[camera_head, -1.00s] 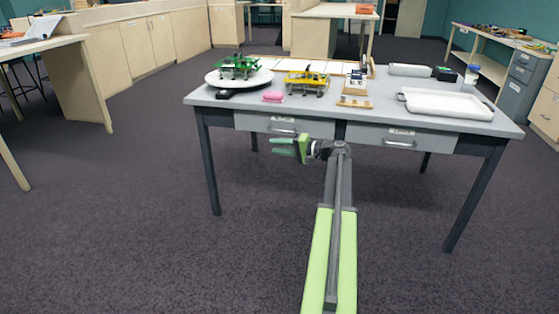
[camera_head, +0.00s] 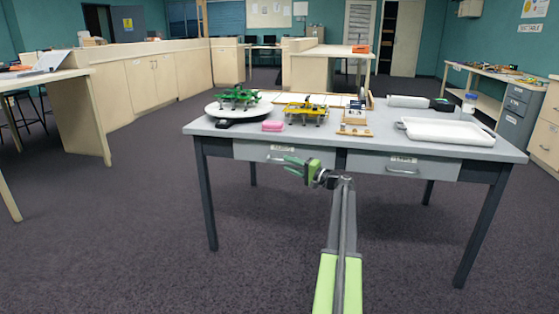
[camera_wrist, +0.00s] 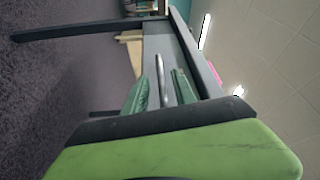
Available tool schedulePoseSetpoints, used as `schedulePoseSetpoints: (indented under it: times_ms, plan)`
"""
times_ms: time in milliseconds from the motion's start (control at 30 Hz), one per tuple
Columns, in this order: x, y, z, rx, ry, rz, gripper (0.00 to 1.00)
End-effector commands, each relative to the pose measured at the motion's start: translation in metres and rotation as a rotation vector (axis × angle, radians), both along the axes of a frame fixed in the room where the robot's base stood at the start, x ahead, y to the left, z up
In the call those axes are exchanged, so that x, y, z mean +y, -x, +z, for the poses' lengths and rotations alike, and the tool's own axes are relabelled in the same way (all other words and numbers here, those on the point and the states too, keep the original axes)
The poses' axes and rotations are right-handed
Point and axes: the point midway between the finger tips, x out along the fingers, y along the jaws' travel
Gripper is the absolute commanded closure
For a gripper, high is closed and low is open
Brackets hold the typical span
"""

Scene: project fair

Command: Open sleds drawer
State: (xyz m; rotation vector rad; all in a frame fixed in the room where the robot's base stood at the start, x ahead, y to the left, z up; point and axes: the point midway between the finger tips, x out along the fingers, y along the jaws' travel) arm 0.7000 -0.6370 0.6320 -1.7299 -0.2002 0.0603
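The grey table (camera_head: 345,141) has two drawers in its front. The left drawer (camera_head: 245,150) and the right drawer (camera_head: 450,170) look closed, each with a metal bar handle and a small label too small to read. My gripper (camera_head: 291,164) is in front of the left drawer, close to its handle (camera_head: 281,157). In the wrist view, my gripper's two green fingers (camera_wrist: 160,92) are spread apart, with the metal handle (camera_wrist: 161,78) appearing between them. I cannot tell whether they touch it.
On the table stand a white turntable (camera_head: 226,109) with a green model, a yellow model (camera_head: 306,110), a pink block (camera_head: 273,126) and a white tray (camera_head: 447,131). Table legs stand at both sides. The floor in front is clear.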

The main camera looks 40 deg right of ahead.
Motion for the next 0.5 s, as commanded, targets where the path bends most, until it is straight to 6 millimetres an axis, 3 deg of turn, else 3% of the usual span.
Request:
schedulePoseSetpoints:
  times_ms: [100,200,500]
  plan:
    - [0.004,-0.028,0.003,0.000,0.000,0.002,0.67]
    - [0.007,-0.044,0.004,0.000,0.000,0.001,0.67]
    - [0.010,-0.058,0.004,0.000,0.000,0.000,0.67]
